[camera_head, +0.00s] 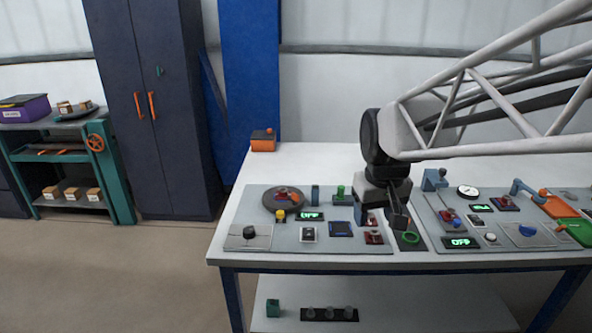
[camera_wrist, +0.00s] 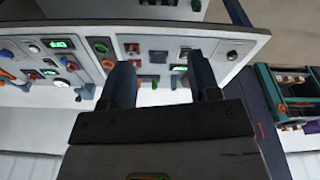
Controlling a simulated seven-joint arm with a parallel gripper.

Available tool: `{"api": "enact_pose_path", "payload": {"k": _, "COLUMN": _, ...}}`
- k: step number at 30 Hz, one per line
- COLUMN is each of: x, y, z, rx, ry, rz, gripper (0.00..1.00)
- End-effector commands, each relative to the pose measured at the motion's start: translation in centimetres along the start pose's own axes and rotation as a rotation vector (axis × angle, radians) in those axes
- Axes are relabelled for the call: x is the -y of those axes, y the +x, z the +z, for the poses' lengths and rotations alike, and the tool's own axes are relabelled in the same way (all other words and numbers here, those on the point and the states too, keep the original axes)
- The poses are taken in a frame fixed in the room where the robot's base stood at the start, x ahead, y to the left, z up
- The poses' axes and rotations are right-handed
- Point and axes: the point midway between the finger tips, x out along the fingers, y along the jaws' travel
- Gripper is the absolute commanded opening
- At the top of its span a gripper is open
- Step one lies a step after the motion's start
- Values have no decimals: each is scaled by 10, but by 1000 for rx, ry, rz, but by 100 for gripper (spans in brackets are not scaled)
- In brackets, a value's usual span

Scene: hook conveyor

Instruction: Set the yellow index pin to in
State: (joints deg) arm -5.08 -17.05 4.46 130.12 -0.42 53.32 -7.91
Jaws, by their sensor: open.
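The yellow index pin (camera_head: 281,216) is a small yellow knob on the left control panel, at the front edge of a round dark plate (camera_head: 268,204). Whether it is in or out is too small to tell. My gripper (camera_head: 398,215) hangs over the gap between the two panels, well to the right of the pin. In the wrist view, my gripper (camera_wrist: 162,78) has its two dark fingers spread apart with nothing between them. The yellow pin cannot be made out in the wrist view.
The left panel (camera_head: 275,242) also carries a black knob (camera_head: 250,232), a green "OFF" display (camera_head: 310,216) and red switches. The right panel (camera_head: 425,207) holds a gauge (camera_head: 468,192) and more controls. An orange box (camera_head: 263,141) stands at the back left.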

Motion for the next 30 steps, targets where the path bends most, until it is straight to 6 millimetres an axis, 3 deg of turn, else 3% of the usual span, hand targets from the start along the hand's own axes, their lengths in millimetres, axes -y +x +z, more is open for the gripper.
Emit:
{"api": "enact_pose_path", "payload": {"k": 17, "x": 23, "y": 44, "z": -131, "rx": 48, "ry": -169, "rz": -20, "gripper": 56}}
{"api": "enact_pose_path", "payload": {"k": 30, "x": 53, "y": 100, "z": -223, "rx": 82, "ry": -298, "rz": -37, "gripper": 56}}
